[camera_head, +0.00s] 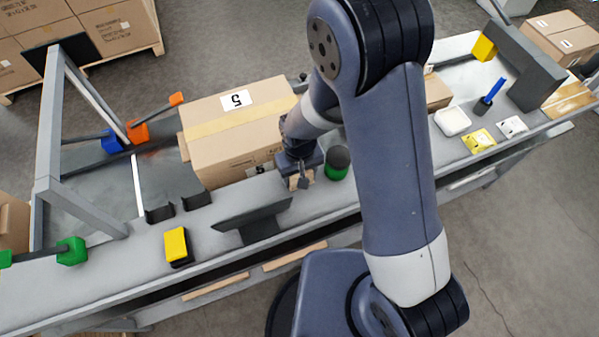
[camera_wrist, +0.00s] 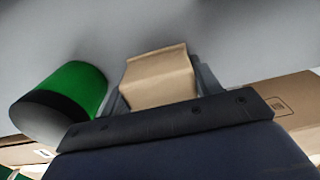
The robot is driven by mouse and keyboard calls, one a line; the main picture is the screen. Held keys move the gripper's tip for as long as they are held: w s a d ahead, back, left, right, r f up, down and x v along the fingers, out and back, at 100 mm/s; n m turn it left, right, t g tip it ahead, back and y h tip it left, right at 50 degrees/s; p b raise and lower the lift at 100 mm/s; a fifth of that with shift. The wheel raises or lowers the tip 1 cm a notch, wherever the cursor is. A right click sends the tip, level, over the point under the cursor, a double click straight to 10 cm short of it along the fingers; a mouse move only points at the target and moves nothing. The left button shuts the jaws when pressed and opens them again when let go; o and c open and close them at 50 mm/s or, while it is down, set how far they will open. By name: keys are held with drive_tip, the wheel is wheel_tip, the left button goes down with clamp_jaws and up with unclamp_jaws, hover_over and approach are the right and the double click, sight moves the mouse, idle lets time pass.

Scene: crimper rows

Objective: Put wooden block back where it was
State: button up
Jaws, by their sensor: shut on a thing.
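My gripper (camera_head: 300,184) is shut on the wooden block. In the wrist view the wooden block (camera_wrist: 158,78) is a tan, box-shaped piece between the fingers, with grey worktop behind it. In the head view only a small tan part of the wooden block (camera_head: 294,182) shows at the fingertips. My gripper is over the worktop, just in front of the large carton and left of the green cylinder. I cannot tell whether the block touches the worktop.
A green cylinder with a dark top (camera_head: 336,163) stands close beside my gripper; it also shows in the wrist view (camera_wrist: 88,84). The carton marked 5 (camera_head: 235,130) is behind. A dark angled stand (camera_head: 250,219) and yellow-black block (camera_head: 177,246) are left on the worktop (camera_head: 330,192).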

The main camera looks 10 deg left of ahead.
drive_tip(key=o, duration=0.9)
wheel_tip(320, 180, up, 12)
drive_tip(key=shift+r, duration=0.1)
idle(0.4)
wheel_tip(320, 180, down, 13)
drive_tip(key=shift+r, duration=0.5)
idle(0.3)
